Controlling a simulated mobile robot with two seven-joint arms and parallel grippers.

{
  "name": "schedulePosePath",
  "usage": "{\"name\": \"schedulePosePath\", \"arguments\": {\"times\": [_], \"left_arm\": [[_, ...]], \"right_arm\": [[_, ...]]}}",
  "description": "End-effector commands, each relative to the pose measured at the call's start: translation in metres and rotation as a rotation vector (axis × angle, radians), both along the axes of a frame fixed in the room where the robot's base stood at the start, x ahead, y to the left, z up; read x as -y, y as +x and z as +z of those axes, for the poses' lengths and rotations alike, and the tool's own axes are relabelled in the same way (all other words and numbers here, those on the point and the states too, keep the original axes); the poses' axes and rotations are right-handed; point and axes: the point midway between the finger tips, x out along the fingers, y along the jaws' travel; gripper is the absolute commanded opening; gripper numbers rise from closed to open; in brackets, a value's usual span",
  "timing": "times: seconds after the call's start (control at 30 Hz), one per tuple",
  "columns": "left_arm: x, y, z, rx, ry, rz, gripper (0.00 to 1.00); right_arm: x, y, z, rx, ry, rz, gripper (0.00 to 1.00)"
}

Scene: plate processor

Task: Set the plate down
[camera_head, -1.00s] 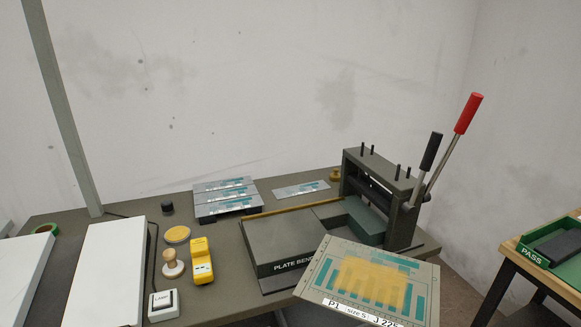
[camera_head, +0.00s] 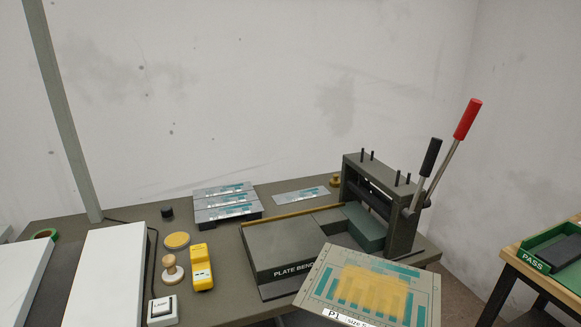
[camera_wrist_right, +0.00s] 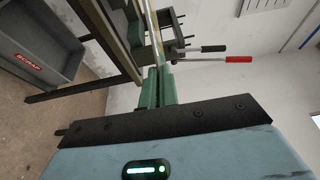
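The plate (camera_head: 428,290) is flat and grey with teal bars, a yellow patch and a P1 label. It is at the bottom right of the head view, in front of the plate bender (camera_head: 290,245), with its lower edge cut off. In the right wrist view my right gripper (camera_wrist_right: 155,86) has its green fingers closed on a thin edge that runs up between them, which looks like the plate (camera_wrist_right: 153,35) seen edge-on. My right gripper does not show in the head view. My left gripper is in no view.
The bender's red (camera_head: 467,120) and black (camera_head: 430,157) levers rise behind the plate. A tiered rack of plates (camera_head: 226,214) and a single plate (camera_head: 300,196) are on the bench. A green PASS tray (camera_head: 535,262) is at right. A grey SCRAP bin (camera_wrist_right: 35,88) shows in the wrist view.

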Motion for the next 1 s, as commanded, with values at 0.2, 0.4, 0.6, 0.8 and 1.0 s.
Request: {"name": "schedulePosePath", "arguments": {"times": [0.2,0.4,0.6,0.8,1.0], "left_arm": [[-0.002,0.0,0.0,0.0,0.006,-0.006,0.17],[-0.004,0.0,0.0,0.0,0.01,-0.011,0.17],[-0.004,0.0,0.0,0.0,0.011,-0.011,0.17],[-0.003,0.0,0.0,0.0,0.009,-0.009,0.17],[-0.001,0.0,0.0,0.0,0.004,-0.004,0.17]], "right_arm": [[-0.009,0.004,0.003,0.006,0.0,0.031,0.0],[-0.065,0.028,0.02,0.009,-0.006,0.216,0.0],[-0.123,0.039,0.029,0.005,-0.005,0.419,0.0],[-0.145,0.039,0.029,0.002,-0.001,0.503,0.0],[-0.145,0.039,0.029,0.002,0.0,0.504,0.0]]}}
